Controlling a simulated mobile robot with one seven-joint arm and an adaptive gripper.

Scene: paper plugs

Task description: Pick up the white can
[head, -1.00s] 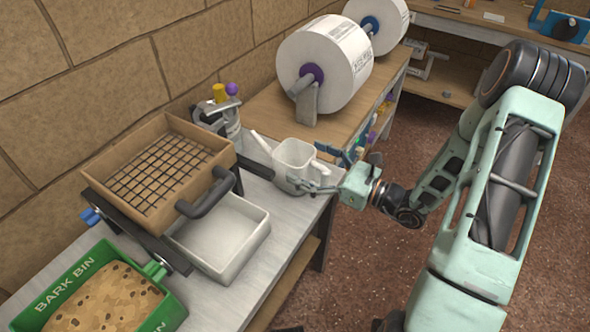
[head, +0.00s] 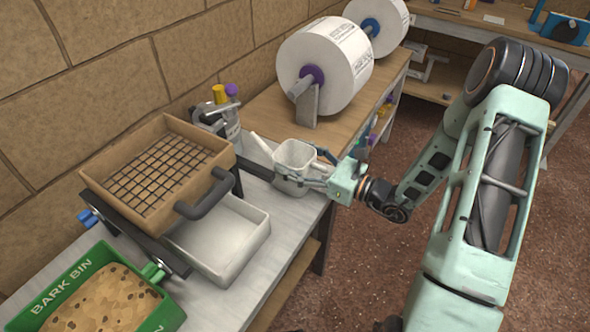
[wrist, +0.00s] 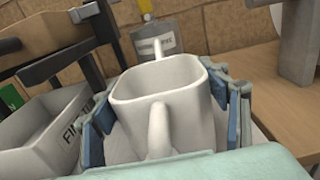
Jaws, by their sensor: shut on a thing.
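The white can (head: 294,162) is a squarish open-topped vessel with a handle and a long thin spout. It stands upright at the far right end of the grey bench in the head view. My gripper (head: 300,175) reaches it from the right, with its fingers around the can's body. In the wrist view the can (wrist: 165,100) fills the middle, its handle towards me. The blue finger pads of my gripper (wrist: 165,122) lie against its left and right sides. The can's underside is hidden, so I cannot tell whether it still touches the bench.
A wooden sieve (head: 212,160) on a dark frame stands left of the can, with a white tray (head: 262,240) below it. A green bark bin (head: 165,318) is at the front left. A metal device with coloured knobs (head: 219,110) and large white rolls (head: 345,60) stand behind.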

